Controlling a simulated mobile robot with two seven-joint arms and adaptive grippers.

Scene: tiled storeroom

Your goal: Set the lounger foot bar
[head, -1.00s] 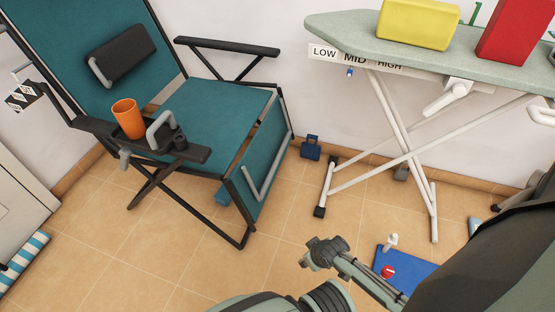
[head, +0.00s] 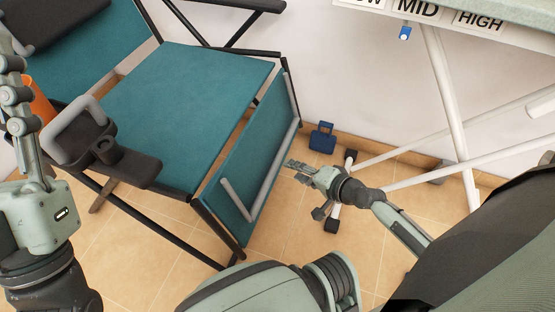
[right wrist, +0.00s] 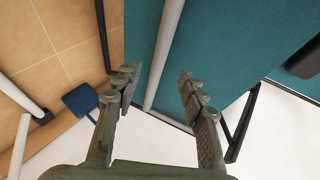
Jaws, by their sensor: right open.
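The lounger (head: 185,95) has a teal seat and a teal leg panel (head: 235,165) hanging down at its front. The grey foot bar (head: 272,177) is an angled bar lying along that panel. My right gripper (head: 297,170) is open and empty, just right of the panel. In the right wrist view the foot bar (right wrist: 165,50) shows between and beyond the fingers of my right gripper (right wrist: 158,84); I see no contact. My left gripper (head: 22,105) is at the left edge, by the armrest and the orange cup (head: 40,98); its opening is unclear.
The ironing board's white legs (head: 450,110) stand at the right. A small blue object (head: 322,138) sits by the wall. Some tiled floor in front is clear.

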